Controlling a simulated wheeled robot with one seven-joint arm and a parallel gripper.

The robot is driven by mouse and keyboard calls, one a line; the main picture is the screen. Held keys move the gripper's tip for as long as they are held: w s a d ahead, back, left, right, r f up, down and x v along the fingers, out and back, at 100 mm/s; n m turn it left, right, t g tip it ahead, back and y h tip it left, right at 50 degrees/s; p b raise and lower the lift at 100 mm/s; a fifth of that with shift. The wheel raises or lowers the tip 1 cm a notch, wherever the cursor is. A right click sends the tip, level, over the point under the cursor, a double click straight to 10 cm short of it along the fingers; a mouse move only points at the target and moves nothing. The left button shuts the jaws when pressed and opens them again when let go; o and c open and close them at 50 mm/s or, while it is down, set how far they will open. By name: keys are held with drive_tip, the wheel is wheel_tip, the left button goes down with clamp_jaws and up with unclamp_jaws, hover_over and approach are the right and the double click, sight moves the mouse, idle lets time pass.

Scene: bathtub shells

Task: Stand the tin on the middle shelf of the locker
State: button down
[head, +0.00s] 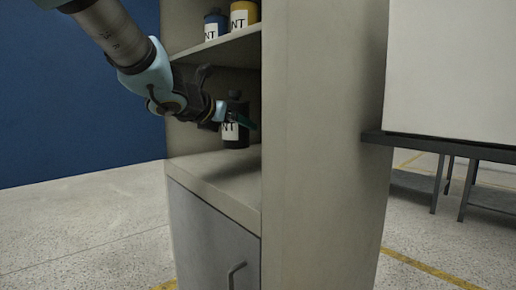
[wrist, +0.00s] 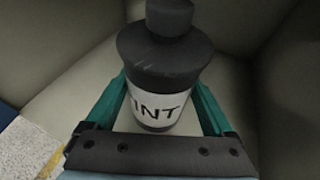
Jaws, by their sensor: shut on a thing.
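The tin is dark with a black cap and a white label reading "NT" or "INT". It shows in the head view (head: 236,137) inside the locker's open middle compartment, and in the wrist view (wrist: 165,60). My gripper (head: 240,121) is shut on the tin, with a teal finger on each side of it in the wrist view (wrist: 163,95). The tin looks about upright in the head view. It is over the middle shelf (head: 215,178), toward the back; I cannot tell whether its base touches the shelf. The locker (head: 315,140) is beige.
The upper shelf (head: 222,42) holds a blue tin (head: 214,26) and a yellow tin (head: 243,14). A grey door (head: 212,235) with a handle closes the part below. A dark bench (head: 440,147) bearing a pale box (head: 455,65) stands at right. The middle shelf's front is clear.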

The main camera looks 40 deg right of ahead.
drive_tip(key=d, duration=0.7)
drive_tip(key=f, duration=0.3)
drive_tip(key=f+b, duration=0.1)
drive_tip(key=f, duration=0.2)
drive_tip(key=shift+s, duration=0.2)
drive_tip(key=shift+d+f, duration=0.25)
drive_tip(key=shift+f, duration=0.1)
unclamp_jaws()
drive_tip(key=shift+f+b, duration=0.1)
drive_tip(key=shift+b, duration=0.2)
